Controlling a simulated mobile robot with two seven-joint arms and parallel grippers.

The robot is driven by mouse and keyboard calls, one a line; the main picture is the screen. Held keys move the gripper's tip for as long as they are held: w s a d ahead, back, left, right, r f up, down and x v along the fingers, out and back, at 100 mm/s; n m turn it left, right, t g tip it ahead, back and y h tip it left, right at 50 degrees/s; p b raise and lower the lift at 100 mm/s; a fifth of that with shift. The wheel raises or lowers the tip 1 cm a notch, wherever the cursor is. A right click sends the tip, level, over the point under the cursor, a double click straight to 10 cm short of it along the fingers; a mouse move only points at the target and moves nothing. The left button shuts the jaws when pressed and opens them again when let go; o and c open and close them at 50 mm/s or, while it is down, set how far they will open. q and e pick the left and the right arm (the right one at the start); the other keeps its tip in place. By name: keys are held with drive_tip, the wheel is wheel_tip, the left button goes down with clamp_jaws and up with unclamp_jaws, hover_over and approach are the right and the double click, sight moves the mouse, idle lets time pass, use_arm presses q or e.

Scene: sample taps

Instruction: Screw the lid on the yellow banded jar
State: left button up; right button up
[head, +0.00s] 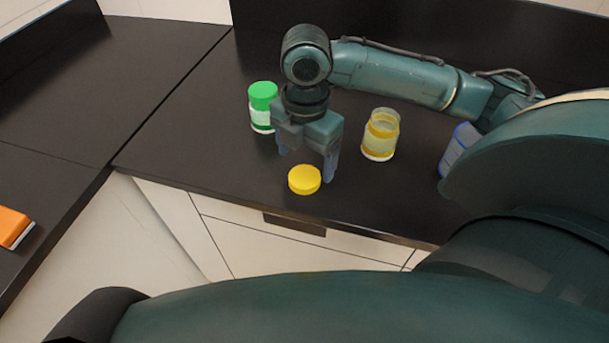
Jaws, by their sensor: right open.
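The yellow banded jar (381,134) stands upright and uncovered on the black counter, right of my right gripper. A yellow lid (304,180) lies flat on the counter near its front edge. My right gripper (306,165) points down with its fingers apart, just behind and above the lid in the picture. Nothing shows between the fingers. Whether a finger touches the lid or counter, I cannot tell. My left gripper is not in the view.
A jar with a green lid (263,107) stands just left of my right gripper. A blue-banded jar (458,147) is partly hidden behind my arm at the right. An orange object (12,227) lies on the left counter. The counter (190,120) left of the green-lidded jar is clear.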

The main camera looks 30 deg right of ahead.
sight(303, 172)
drive_tip(key=f, duration=0.4)
drive_tip(key=shift+a+f, duration=0.25)
drive_tip(key=shift+f, duration=0.15)
drive_tip(key=shift+c, duration=0.4)
drive_tip(key=c, duration=1)
drive_tip(key=shift+o, duration=0.2)
drive_tip(key=shift+r, duration=0.1)
wheel_tip(303, 172, up, 10)
drive_tip(key=shift+p, duration=0.35)
